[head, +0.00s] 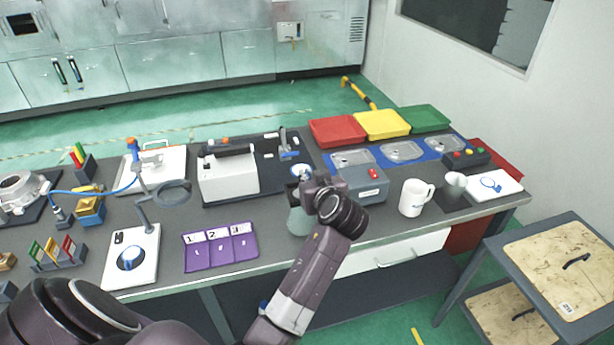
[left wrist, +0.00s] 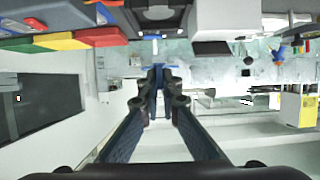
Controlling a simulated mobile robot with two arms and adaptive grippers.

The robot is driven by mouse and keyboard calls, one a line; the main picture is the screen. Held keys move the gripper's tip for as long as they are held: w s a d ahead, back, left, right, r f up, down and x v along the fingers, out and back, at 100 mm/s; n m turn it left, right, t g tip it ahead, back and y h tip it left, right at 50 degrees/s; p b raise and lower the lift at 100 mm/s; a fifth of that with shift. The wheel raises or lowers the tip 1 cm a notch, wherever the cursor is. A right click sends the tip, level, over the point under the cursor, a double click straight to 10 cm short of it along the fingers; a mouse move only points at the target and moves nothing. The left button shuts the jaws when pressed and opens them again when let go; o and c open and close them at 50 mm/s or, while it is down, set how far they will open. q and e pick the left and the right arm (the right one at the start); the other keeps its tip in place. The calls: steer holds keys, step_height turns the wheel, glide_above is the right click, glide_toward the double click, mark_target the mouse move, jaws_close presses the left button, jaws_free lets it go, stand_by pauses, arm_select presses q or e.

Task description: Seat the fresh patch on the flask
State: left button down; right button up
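My left gripper (head: 312,180) reaches in over the middle of the bench. In the left wrist view its fingers (left wrist: 162,78) are close together, with a pale blue strip at their tips. In the head view a small white and blue round piece, apparently the patch (head: 301,170), shows at the fingertips. The gripper looks shut on it. The pale green flask (head: 298,222) stands upright on the bench just below the gripper, near the front edge. The gripper hides its top, so I cannot tell whether patch and flask touch. My right gripper is out of view.
A grey box with a red button (head: 362,184) stands close to the right of the flask, then a white mug (head: 414,198). A purple numbered folder (head: 220,248) lies to the left. A white machine (head: 228,178) and red, yellow and green trays (head: 381,124) are behind.

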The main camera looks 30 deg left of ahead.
arm_select(q)
steer(key=shift+s+a+f+b, duration=0.1)
steer(key=shift+s+f+b, duration=0.05)
steer(key=shift+f+b, duration=0.8)
steer(key=shift+f, duration=0.15)
step_height(320, 180, down, 4)
steer(key=b, duration=0.3)
steer(key=shift+r, duration=0.2)
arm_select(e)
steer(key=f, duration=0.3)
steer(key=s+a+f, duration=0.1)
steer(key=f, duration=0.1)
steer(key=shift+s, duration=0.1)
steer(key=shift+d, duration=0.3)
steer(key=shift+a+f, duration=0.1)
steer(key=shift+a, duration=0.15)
arm_select(q)
steer(key=shift+f+b, duration=1)
steer(key=shift+f, duration=0.05)
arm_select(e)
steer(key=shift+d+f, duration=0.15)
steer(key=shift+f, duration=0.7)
arm_select(q)
steer(key=c, duration=2.1)
jaws_free()
steer(key=shift+f, duration=0.15)
